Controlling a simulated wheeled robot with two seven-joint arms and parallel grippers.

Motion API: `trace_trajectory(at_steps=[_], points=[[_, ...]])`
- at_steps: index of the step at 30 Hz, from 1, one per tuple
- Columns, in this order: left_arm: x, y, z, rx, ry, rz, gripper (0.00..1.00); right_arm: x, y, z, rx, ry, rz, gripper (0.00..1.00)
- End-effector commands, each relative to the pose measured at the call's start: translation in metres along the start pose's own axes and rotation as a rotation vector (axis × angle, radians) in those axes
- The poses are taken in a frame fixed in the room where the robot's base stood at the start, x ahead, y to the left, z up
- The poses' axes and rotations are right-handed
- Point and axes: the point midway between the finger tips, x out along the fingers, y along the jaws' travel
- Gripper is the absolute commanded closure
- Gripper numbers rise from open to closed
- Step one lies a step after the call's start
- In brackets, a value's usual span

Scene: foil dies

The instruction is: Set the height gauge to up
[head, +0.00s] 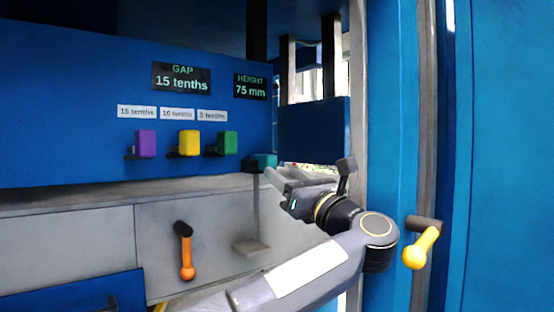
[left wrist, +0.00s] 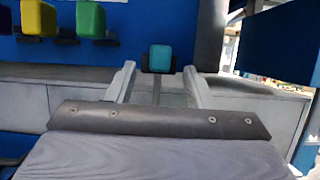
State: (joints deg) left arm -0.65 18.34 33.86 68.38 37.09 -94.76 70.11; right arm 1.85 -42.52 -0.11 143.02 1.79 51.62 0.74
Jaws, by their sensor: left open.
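The height display (head: 250,87) reads "HEIGHT 75 mm". Below it a teal block (head: 263,160) sits at the top of a thin upright grey bar (head: 255,205) that ends in a grey plate (head: 250,246); it looks like the height gauge's handle, though no label names it. My left gripper (head: 275,174) is just below and right of the teal block, open and empty. In the left wrist view the teal block (left wrist: 160,58) shows between and beyond the two spread fingertips. I cannot tell whether the fingers touch it. My right gripper is out of view.
A gap display (head: 181,78) reads "15 tenths" above purple (head: 146,143), yellow (head: 189,143) and green (head: 227,142) blocks. An orange lever (head: 186,262) hangs on the grey panel. A yellow-orange handle (head: 421,247) is on the blue post at right.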

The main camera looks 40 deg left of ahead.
Motion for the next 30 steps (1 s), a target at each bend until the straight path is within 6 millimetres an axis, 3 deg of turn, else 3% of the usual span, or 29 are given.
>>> trace_trajectory(at_steps=[16,27,30], points=[[0.071,0.001,0.002,0.001,0.000,0.003,0.53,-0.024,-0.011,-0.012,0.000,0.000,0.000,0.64],[0.078,0.001,0.000,0.000,0.000,0.000,0.53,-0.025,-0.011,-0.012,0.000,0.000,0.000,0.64],[0.078,0.001,0.000,0.000,0.000,0.000,0.63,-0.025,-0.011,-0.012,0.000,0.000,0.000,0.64]])
